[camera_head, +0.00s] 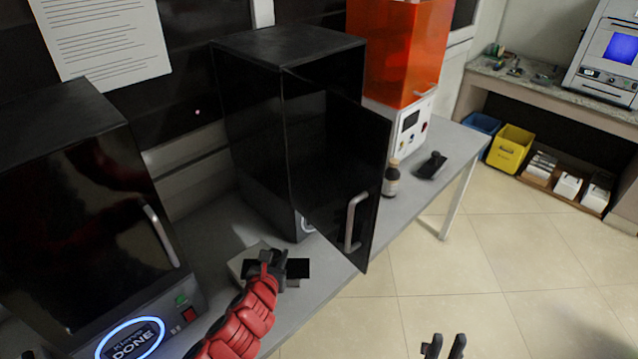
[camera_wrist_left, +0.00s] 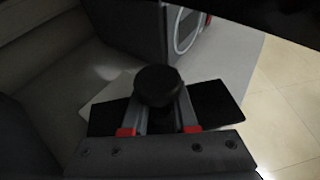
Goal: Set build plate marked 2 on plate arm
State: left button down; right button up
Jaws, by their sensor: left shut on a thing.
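My left gripper (camera_head: 272,262) is shut on the dark knob of a black build plate (camera_head: 297,268), low over the bench in front of the open machine. In the left wrist view the plate (camera_wrist_left: 220,103) extends on both sides of the round knob (camera_wrist_left: 158,85), between the red-tipped fingers (camera_wrist_left: 160,130). No number can be read on the plate. The plate arm cannot be made out; the open door hides much of the machine's inside. My right gripper (camera_head: 443,347) is open and empty at the bottom edge, over the floor.
The middle black machine (camera_head: 255,130) has its door (camera_head: 345,180) swung out over the bench edge. A closed black machine (camera_head: 80,210) with a "DONE" display stands at left. A pale block (camera_head: 243,262) is under the plate. A brown bottle (camera_head: 391,180) stands right of the door.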

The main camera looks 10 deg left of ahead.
aim_at(294, 259)
pick_arm(q)
jog(key=shift+w+d+y, duration=0.35)
jog(key=shift+d+y, duration=0.05)
jog(key=d+n+y, duration=0.1)
jog(key=d+f+n+y, duration=0.1)
jog(key=d+n, duration=0.1)
jog(key=shift+d+f+g+y, duration=0.1)
jog(key=shift+f+g+y, duration=0.1)
jog(key=shift+g+y, duration=0.1)
jog(key=s+d+n+y, duration=0.1)
jog(key=s+d+f+n+g+y, duration=0.1)
jog(key=shift+s+d+f, duration=0.15)
jog(key=shift+s+d, duration=0.2)
jog(key=shift+d, duration=0.05)
jog(key=s+d+n+g+y, duration=0.1)
jog(key=s+d+y, duration=0.1)
jog(key=s, duration=0.3)
jog(key=s+d+f+n+y, duration=0.1)
jog(key=s+d+n, duration=0.1)
jog(key=s, duration=0.4)
jog(key=shift+d+f+g+y, duration=0.25)
jog(key=shift+g+y, duration=0.15)
